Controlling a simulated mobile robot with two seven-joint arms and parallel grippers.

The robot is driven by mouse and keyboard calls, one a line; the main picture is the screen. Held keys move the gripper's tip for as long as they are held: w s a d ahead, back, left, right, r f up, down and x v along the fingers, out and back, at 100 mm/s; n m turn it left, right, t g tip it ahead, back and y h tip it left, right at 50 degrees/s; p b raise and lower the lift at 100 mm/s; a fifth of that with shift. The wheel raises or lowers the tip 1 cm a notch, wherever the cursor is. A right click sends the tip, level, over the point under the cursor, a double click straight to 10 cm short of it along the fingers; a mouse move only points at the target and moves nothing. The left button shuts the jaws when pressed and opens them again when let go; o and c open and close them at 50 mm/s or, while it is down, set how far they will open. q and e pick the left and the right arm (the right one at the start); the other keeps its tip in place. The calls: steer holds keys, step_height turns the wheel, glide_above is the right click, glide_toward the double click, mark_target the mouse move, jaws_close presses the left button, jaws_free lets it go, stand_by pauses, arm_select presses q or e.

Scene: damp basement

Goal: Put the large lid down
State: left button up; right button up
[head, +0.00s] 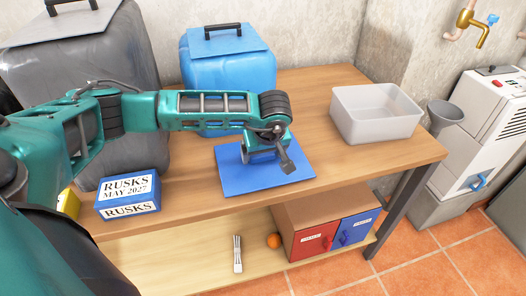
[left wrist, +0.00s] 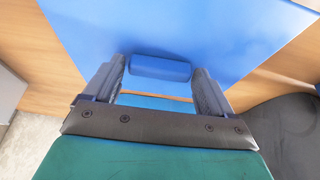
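The large lid (head: 240,180) is a flat blue panel over the wooden tabletop, close above it or on it; I cannot tell which. In the left wrist view the lid (left wrist: 220,30) fills the upper middle, with a rounded blue handle (left wrist: 160,68). My left gripper (head: 266,155) is over the lid. In the left wrist view its fingers (left wrist: 159,72) stand on both ends of the handle, which fills the gap between them, so it looks shut on the handle. My right gripper is not in view.
On the table (head: 330,165) stand a blue tub (head: 225,75), a dark grey tub (head: 95,95), a blue rusks box (head: 130,207) and an open, pale bin (head: 385,125). Bare wood lies between lid and bin. A red-and-blue cabinet (head: 320,205) sits on the shelf below.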

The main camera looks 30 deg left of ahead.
arm_select(q)
steer(key=shift+o, duration=1.1)
steer(key=shift+r, duration=0.15)
